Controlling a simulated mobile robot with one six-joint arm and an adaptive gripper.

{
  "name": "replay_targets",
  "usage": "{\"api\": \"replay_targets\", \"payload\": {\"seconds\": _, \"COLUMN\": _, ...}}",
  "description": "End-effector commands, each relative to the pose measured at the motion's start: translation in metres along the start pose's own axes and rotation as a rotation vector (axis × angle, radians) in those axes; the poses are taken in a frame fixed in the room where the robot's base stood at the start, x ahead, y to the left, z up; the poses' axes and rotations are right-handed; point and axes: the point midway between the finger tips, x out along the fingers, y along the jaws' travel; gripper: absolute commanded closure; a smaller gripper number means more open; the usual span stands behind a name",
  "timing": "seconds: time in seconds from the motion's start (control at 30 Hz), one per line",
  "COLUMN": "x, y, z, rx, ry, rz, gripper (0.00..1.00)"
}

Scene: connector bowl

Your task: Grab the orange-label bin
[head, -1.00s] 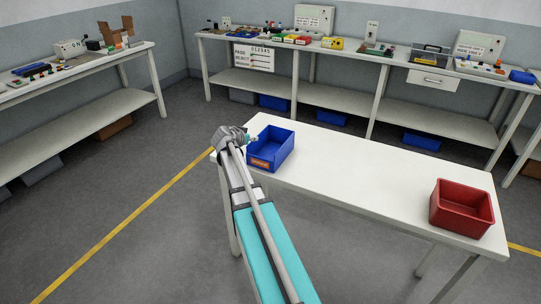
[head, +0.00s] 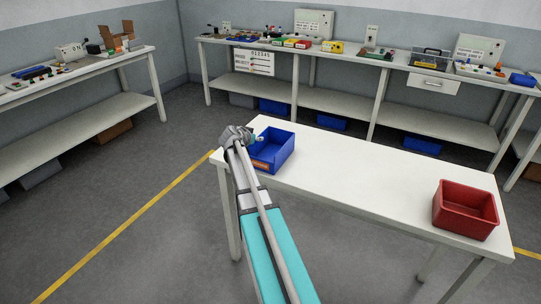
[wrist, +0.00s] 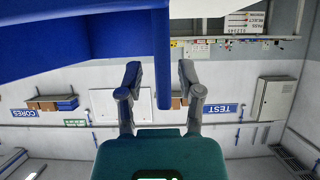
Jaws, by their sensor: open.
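The blue bin (head: 277,154) stands at the left end of the white table. Its orange label (head: 261,168) is mostly hidden behind my arm in the head view. My gripper (head: 257,138) is at the bin's left side, by the rim. In the wrist view, which is upside down, my gripper (wrist: 160,75) is open with one finger on each side of the bin's blue wall (wrist: 160,40). Gaps show between the wall and both fingers. The bin's inside is partly hidden by my arm.
A red bin (head: 466,210) stands at the right end of the white table (head: 360,185); the tabletop between the bins is clear. Benches with parts and boxes line the back (head: 390,60) and left (head: 75,68).

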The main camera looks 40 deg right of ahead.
Motion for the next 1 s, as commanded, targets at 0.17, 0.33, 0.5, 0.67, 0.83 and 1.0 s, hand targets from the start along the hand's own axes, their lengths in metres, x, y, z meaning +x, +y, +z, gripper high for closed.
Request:
{"api": "replay_targets", "payload": {"seconds": 0.17, "x": 0.022, "y": -0.002, "z": 0.001, "rx": 0.001, "ry": 0.000, "rz": 0.000, "gripper": 0.53}}
{"api": "replay_targets", "payload": {"seconds": 0.33, "x": 0.028, "y": -0.001, "z": 0.000, "rx": 0.000, "ry": 0.000, "rz": -0.001, "gripper": 0.53}}
{"api": "replay_targets", "payload": {"seconds": 0.5, "x": 0.028, "y": -0.001, "z": -0.001, "rx": 0.000, "ry": 0.000, "rz": -0.001, "gripper": 0.53}}
{"api": "replay_targets", "payload": {"seconds": 0.67, "x": 0.028, "y": -0.001, "z": -0.001, "rx": 0.000, "ry": 0.000, "rz": 0.000, "gripper": 0.53}}
{"api": "replay_targets", "payload": {"seconds": 0.83, "x": 0.028, "y": 0.000, "z": -0.001, "rx": 0.000, "ry": 0.000, "rz": 0.000, "gripper": 0.53}}
{"api": "replay_targets", "payload": {"seconds": 1.0, "x": 0.028, "y": 0.000, "z": -0.001, "rx": 0.000, "ry": 0.000, "rz": 0.000, "gripper": 0.81}}
